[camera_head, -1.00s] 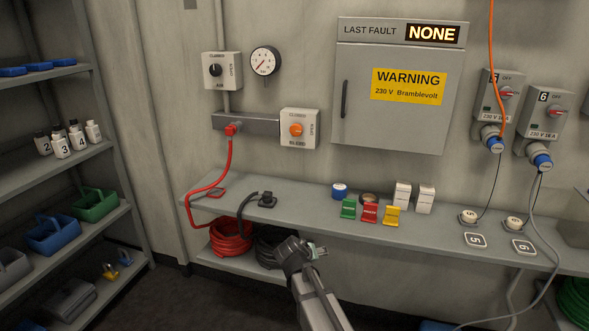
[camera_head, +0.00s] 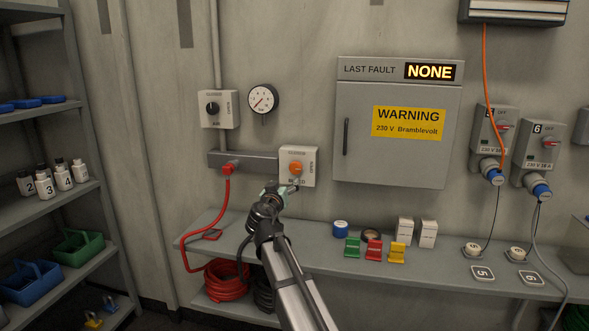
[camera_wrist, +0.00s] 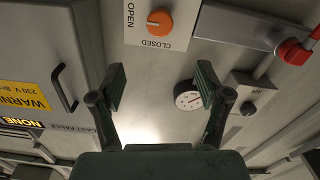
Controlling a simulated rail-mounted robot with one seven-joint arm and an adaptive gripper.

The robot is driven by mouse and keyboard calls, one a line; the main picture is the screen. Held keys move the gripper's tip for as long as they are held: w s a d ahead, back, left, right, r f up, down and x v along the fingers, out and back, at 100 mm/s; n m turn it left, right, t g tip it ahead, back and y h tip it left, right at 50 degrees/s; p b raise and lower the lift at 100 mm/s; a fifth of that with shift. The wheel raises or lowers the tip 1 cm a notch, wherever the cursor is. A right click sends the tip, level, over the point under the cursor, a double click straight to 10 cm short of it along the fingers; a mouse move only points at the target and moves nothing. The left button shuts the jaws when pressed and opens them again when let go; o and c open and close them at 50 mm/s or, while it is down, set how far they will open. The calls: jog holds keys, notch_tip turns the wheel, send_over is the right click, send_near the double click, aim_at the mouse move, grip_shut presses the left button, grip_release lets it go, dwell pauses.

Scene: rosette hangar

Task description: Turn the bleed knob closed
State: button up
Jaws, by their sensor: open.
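The orange bleed knob (camera_head: 296,169) is on a pale square plate (camera_head: 311,178) on the wall, with OPEN lettered at its right side. In the upside-down wrist view the knob (camera_wrist: 159,22) is at the top, with OPEN to its left and CLOSED below it. A pale mark on the knob seems to face OPEN, but it is small. My gripper (camera_head: 285,188) is just below and left of the knob in the head view, overlapping the plate's lower edge. In the wrist view my gripper (camera_wrist: 162,86) is open and empty, its fingers apart from the knob.
A grey rail (camera_head: 243,160) with a red plug (camera_head: 228,168) is left of the plate. An AIR knob box (camera_head: 218,109) and a gauge (camera_head: 263,99) are above. The grey cabinet (camera_head: 392,165) is to the right. A bench (camera_head: 320,248) with small items runs below.

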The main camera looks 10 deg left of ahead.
aim_at(295, 168)
jog(key=w+p, duration=0.1)
jog(key=w, duration=0.4)
jog(key=w+d+p, duration=0.1)
jog(key=w, duration=0.4)
jog(key=w+p, duration=0.1)
jog(key=w, duration=0.4)
jog(key=shift+w+d, duration=0.1)
jog(key=shift+d, duration=0.25)
jog(key=c, duration=1.2)
